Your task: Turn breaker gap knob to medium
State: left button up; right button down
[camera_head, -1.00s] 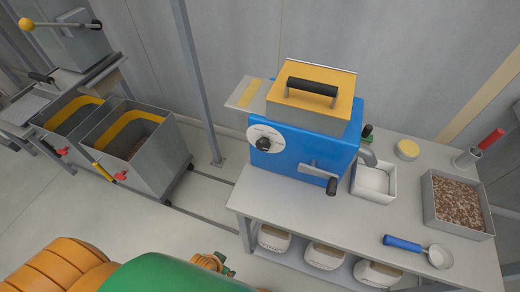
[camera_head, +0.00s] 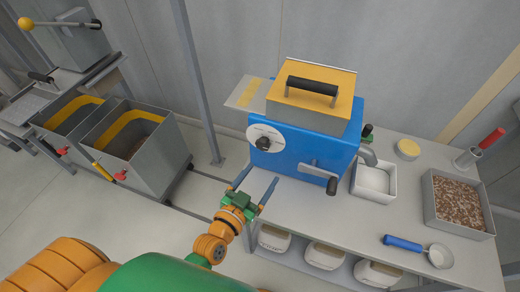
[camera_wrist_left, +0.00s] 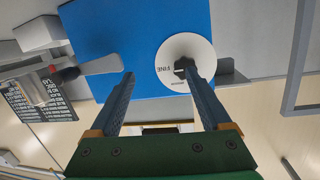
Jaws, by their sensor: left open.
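The breaker gap knob (camera_head: 263,143) is a small black knob on a round white dial (camera_head: 257,131) on the front of the blue machine (camera_head: 310,152). In the left wrist view the knob (camera_wrist_left: 182,65) and dial (camera_wrist_left: 192,48) show ahead, the knob partly behind a fingertip. A word on the dial looks like "FINE"; other marks are too small to read. My left gripper (camera_head: 257,183) is open and empty, in front of and below the dial, apart from the knob. In the left wrist view its two fingers (camera_wrist_left: 156,76) point at the blue panel. My right gripper is not in view.
A crank handle (camera_head: 331,185) sticks out on the machine's front right. The bench (camera_head: 310,208) also holds a white bin (camera_head: 388,183), a tray of brown grain (camera_head: 430,205) and a blue-handled scoop (camera_head: 405,243). Grey bins (camera_head: 165,165) stand at left.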

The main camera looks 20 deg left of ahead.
aim_at(262, 147)
pick_arm(q)
jog(key=w, duration=0.2)
jog(key=w+a+r+t+y, duration=0.1)
jog(key=w, duration=0.2)
jog(key=w+a+n+t+y, duration=0.1)
jog(key=w, duration=0.1)
jog(key=shift+w+a+r, duration=0.15)
jog(key=shift+w+a, duration=0.05)
jog(key=shift+w, duration=0.15)
jog(key=shift+s, duration=0.1)
grip_shut()
